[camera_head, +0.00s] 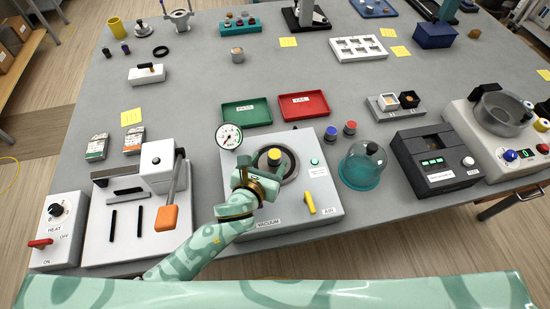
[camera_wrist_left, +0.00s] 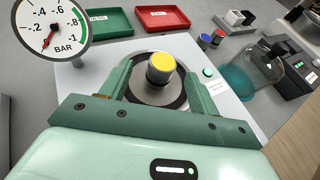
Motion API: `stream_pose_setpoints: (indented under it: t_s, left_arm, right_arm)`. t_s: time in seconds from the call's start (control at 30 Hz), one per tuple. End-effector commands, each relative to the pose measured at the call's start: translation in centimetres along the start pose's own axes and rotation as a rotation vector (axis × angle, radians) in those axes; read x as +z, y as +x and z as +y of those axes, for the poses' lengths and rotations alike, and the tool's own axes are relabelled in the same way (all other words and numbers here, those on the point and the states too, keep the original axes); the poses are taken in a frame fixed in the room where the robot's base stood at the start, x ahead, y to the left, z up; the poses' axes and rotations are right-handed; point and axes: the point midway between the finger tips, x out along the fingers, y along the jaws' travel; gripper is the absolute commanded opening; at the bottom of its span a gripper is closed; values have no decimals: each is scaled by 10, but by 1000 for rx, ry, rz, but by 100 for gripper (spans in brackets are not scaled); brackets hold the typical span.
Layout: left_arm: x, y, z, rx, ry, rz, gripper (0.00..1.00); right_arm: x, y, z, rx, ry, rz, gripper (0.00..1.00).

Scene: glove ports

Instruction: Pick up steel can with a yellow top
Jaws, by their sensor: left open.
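The steel can with a yellow top (camera_head: 274,157) stands upright on the round dark plate of the white vacuum box (camera_head: 318,200). The can (camera_wrist_left: 160,68) also shows in the left wrist view, with its yellow top and grey side. My left gripper (camera_head: 268,170) is over the box, close to the can. In the left wrist view its two green fingers (camera_wrist_left: 160,72) are open, one on each side of the can, with a gap visible on both sides. The can's lower part is partly hidden in the head view. My right gripper is in neither view.
A pressure gauge (camera_head: 229,136) stands at the box's back left corner. A glass dome (camera_head: 362,167) is to the right, with small red and blue capped cans nearby. A lever press (camera_head: 158,185) is to the left. Green (camera_head: 246,112) and red (camera_head: 304,105) trays lie behind.

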Motion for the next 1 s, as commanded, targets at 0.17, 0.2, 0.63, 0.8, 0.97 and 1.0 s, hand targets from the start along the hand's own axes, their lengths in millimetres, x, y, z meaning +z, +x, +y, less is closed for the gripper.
stream_pose_setpoints:
  t_s: [0.17, 0.2, 0.63, 0.8, 0.97, 1.0]
  left_arm:
    - [-2, 26, -3, 1, -2, 1, 61]
    - [-2, 32, -4, 1, -2, 1, 61]
    - [-1, 52, -4, 0, 0, 1, 53]
    - [-1, 52, -4, 0, 0, 1, 8]
    - [-1, 52, -4, 0, 0, 0, 8]
    - [-1, 52, -4, 0, 0, 1, 8]
  right_arm:
    - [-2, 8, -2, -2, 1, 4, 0]
    - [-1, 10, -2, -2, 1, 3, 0]
    - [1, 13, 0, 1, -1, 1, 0]
    - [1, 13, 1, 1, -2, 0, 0]
    - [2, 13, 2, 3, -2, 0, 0]
    - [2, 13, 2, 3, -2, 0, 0]
